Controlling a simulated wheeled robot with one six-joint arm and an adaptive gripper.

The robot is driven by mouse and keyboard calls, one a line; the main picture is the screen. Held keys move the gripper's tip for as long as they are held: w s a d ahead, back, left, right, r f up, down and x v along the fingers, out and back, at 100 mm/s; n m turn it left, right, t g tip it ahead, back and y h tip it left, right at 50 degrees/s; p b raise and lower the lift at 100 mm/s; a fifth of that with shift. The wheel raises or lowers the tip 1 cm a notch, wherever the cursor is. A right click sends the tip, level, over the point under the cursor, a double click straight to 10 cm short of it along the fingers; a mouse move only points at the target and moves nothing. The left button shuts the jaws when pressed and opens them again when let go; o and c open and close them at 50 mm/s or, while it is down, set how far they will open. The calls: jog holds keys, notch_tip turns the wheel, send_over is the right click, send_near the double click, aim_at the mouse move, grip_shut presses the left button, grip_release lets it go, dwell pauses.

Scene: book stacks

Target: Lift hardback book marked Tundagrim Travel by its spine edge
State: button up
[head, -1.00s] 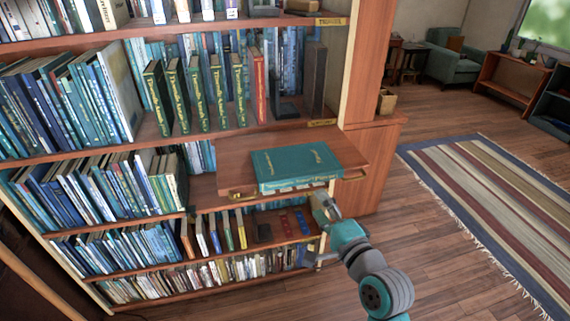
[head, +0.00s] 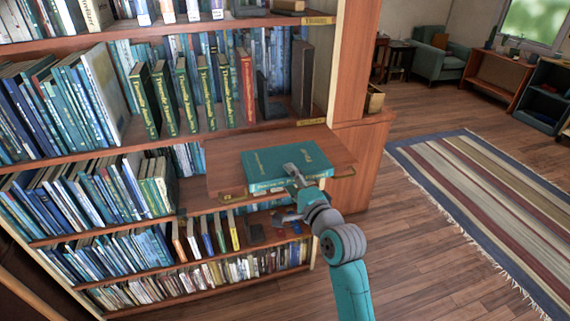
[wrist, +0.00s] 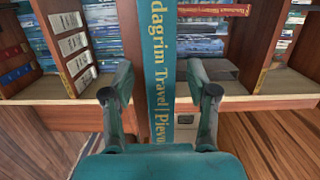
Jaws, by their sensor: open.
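The teal hardback book (head: 265,160) lies flat on a pull-out wooden shelf, its spine facing the front. In the wrist view the spine (wrist: 158,50) runs top to bottom with gold lettering, partly reading "dagrim Travel". My gripper (head: 293,170) is at the book's front spine edge in the head view and hides part of it. In the wrist view my open gripper (wrist: 160,88) has one finger on each side of the spine, with gaps showing. I cannot tell how far the fingers reach past the edge, nor whether they touch the book.
The pull-out shelf (head: 222,170) juts from the bookcase, with bare wood left of the book. Above it stand several green books (head: 182,95) and a red book (head: 247,88). Lower shelves hold packed books. The wooden floor (head: 420,240) and striped rug (head: 480,190) are clear at the right.

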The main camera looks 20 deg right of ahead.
jog(key=shift+w, duration=0.2)
grip_shut()
jog(key=shift+r, duration=0.15)
